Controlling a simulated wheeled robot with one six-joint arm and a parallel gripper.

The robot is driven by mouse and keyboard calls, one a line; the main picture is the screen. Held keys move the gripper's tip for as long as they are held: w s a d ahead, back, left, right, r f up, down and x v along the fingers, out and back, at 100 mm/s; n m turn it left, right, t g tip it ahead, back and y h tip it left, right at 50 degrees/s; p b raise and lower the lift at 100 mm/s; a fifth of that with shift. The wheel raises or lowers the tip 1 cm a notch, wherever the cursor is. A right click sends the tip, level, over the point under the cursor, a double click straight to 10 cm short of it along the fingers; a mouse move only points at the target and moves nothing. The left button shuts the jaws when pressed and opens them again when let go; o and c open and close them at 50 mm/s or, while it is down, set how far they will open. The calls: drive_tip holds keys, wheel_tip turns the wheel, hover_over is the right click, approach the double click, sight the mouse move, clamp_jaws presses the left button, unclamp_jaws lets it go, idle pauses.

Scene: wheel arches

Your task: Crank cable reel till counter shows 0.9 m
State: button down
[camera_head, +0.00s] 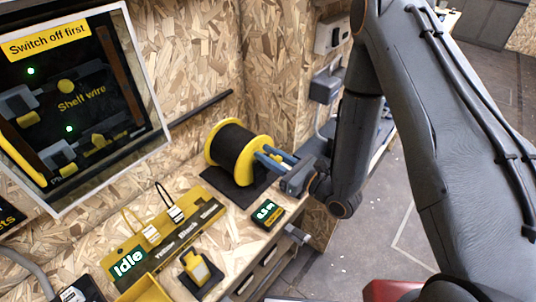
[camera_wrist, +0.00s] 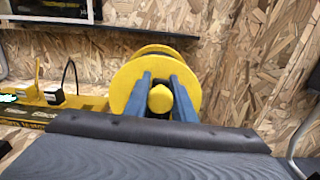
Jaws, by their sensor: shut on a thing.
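The cable reel, with yellow flanges and black cable (camera_head: 232,148), stands on a dark base on the bench. In the wrist view its yellow flange (camera_wrist: 191,78) faces me. My gripper (camera_head: 268,158) reaches it from the right, its blue fingers on both sides of the yellow crank knob (camera_wrist: 160,98), shut on it. The fingers hide most of the crank in the head view. The counter (camera_head: 266,212), a small dark box with a green lit display, lies in front of the reel. Its digits are small and tilted; they look like 0.5 m, but I cannot be sure.
A yellow panel with a green "Idle" display (camera_head: 128,262) and wire plugs sits left of the counter. A yellow tag on a black pad (camera_head: 198,270) lies nearer. A framed "Switch off first" board (camera_head: 75,100) stands at the left. Chipboard walls (camera_head: 205,60) rise close behind the reel.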

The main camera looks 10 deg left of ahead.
sight(280, 162)
drive_tip(key=c, duration=1.5)
unclamp_jaws()
drive_tip(key=shift+s+f, duration=0.1)
drive_tip(key=shift+c, duration=0.2)
drive_tip(key=b+v, duration=0.2)
drive_tip(key=v, duration=0.4)
drive_tip(key=shift+s+d, duration=0.15)
drive_tip(key=shift+d, duration=0.25)
drive_tip(key=shift+s+d, duration=0.3)
